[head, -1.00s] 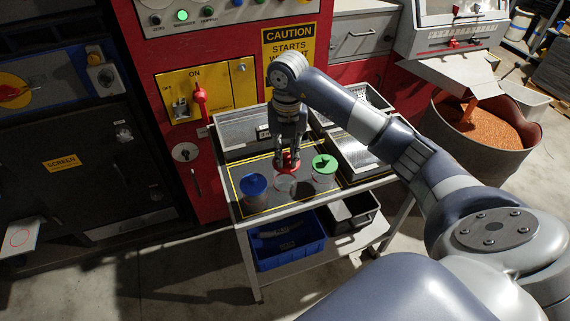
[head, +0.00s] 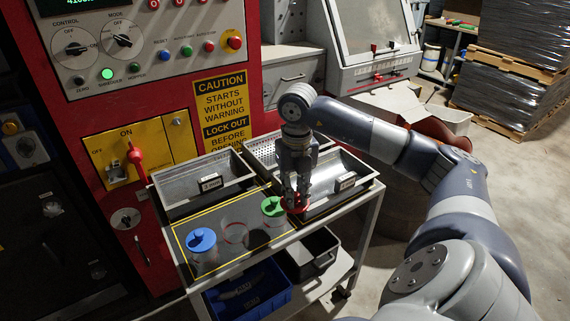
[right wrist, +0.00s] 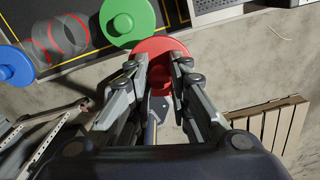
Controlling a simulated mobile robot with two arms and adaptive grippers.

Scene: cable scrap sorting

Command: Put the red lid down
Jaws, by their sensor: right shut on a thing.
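My right gripper (head: 296,198) is shut on the red lid (head: 299,209) and holds it just right of the green-lidded jar (head: 272,207), near the table's front edge. In the right wrist view the red lid (right wrist: 161,48) sits between my fingertips (right wrist: 161,66), close beside the green lid (right wrist: 127,18). The clear jar without a lid (head: 234,234) stands between the green-lidded jar and the blue-lidded jar (head: 202,243). It also shows in the right wrist view (right wrist: 60,36). I cannot tell how high the red lid is. My left gripper is not in view.
The jars stand on a dark mat (head: 243,206) with a yellow border. A labelled metal tray (head: 203,182) lies behind it and another tray (head: 350,183) lies to the right. A blue bin (head: 250,292) and a black bin (head: 312,252) are on the lower shelf.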

